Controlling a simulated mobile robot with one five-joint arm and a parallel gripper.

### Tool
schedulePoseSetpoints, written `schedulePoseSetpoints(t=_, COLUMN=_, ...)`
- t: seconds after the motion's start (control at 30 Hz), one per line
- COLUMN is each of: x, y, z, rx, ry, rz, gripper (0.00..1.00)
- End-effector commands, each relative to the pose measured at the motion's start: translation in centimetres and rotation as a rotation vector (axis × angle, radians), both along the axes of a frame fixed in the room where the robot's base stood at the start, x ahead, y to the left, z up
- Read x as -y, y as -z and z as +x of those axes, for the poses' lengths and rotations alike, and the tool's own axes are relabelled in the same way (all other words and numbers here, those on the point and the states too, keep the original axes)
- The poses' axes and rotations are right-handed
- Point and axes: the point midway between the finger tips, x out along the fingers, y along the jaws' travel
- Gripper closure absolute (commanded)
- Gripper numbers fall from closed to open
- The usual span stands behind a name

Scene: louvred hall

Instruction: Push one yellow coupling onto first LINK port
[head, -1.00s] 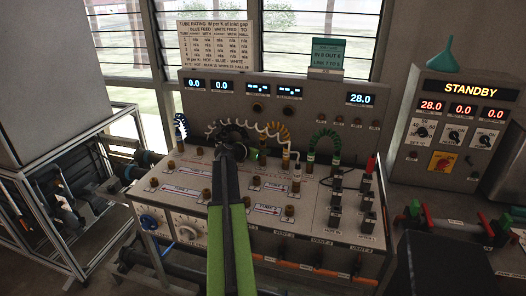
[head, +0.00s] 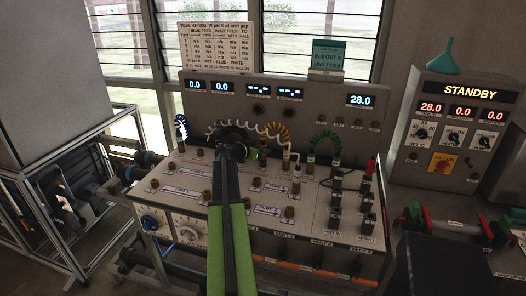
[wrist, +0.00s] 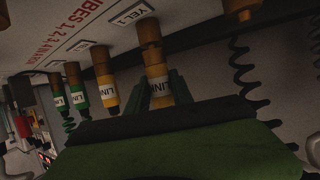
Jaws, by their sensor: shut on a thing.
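My gripper (wrist: 164,92) is shut on a yellow coupling with a white LINK label (wrist: 158,88) in the wrist view, with a green finger on each side. The coupling is in line with a brass port (wrist: 149,42) marked YEL 1 and appears to meet it; I cannot tell how far it is seated. A second yellow LINK coupling (wrist: 105,88) is on the neighbouring brass port. In the head view my gripper (head: 230,146) is over the back of the bench panel (head: 215,225) and hides the held coupling.
Green LINK couplings (wrist: 79,96) are on ports further left in the wrist view. Dark coiled leads (wrist: 245,75) hang to the right. A STANDBY unit (head: 462,115) is at far right.

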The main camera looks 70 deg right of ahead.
Motion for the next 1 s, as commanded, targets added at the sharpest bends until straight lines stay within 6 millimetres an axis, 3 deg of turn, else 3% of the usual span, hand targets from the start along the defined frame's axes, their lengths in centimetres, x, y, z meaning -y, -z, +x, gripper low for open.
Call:
schedulePoseSetpoints(t=0.17, x=0.0, y=-0.4, z=0.0, rx=0.0, ry=0.0, rz=0.0, gripper=1.0)
schedulePoseSetpoints(t=0.6, x=0.0, y=-6.4, z=0.0, rx=0.0, ry=-0.001, rz=0.0, gripper=1.0)
schedulePoseSetpoints(t=0.9, x=0.1, y=-6.2, z=-0.1, rx=0.001, ry=0.002, rz=0.0, gripper=1.0)
schedulePoseSetpoints(t=1.0, x=-1.1, y=-6.2, z=-0.9, rx=0.004, ry=0.016, rz=-0.001, gripper=1.0)
